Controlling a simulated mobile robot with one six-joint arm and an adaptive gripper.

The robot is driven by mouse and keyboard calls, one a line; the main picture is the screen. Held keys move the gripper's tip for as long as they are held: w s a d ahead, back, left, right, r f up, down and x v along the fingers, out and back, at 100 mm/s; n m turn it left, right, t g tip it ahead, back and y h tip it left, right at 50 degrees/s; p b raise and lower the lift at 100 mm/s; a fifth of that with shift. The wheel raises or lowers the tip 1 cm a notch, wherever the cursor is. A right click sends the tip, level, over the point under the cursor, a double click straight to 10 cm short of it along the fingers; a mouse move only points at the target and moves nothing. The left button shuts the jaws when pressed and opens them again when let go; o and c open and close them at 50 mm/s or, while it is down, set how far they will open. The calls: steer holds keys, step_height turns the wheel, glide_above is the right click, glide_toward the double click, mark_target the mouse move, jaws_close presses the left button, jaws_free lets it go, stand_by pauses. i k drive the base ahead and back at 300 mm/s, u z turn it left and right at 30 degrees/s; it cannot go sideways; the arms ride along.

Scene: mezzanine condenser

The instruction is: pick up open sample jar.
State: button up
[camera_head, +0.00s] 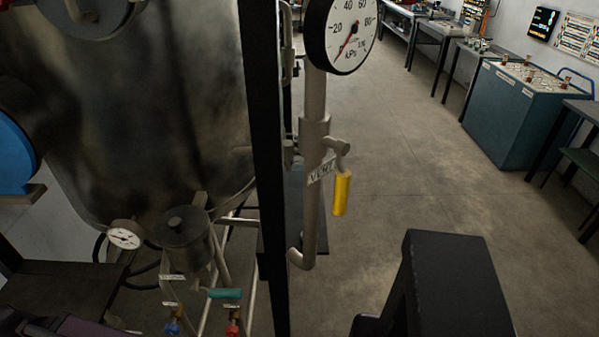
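I cannot make out an open sample jar in this head view. A small dark lidded pot (183,238) stands at the lower left under the big metal vessel; it looks closed on top. My gripper is not in view.
A large metal vessel (160,110) fills the left. A black post (266,150) and a vent pipe (314,200) with a yellow-handled valve (342,192) and pressure gauge (341,32) stand mid-view. Open floor (400,160) lies right, before a teal cabinet (520,110) and benches.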

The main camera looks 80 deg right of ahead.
mark_target(296, 173)
steer(key=k, duration=1.95)
steer(key=z, duration=1.6)
steer(key=i, duration=0.9)
steer(key=u, duration=0.05)
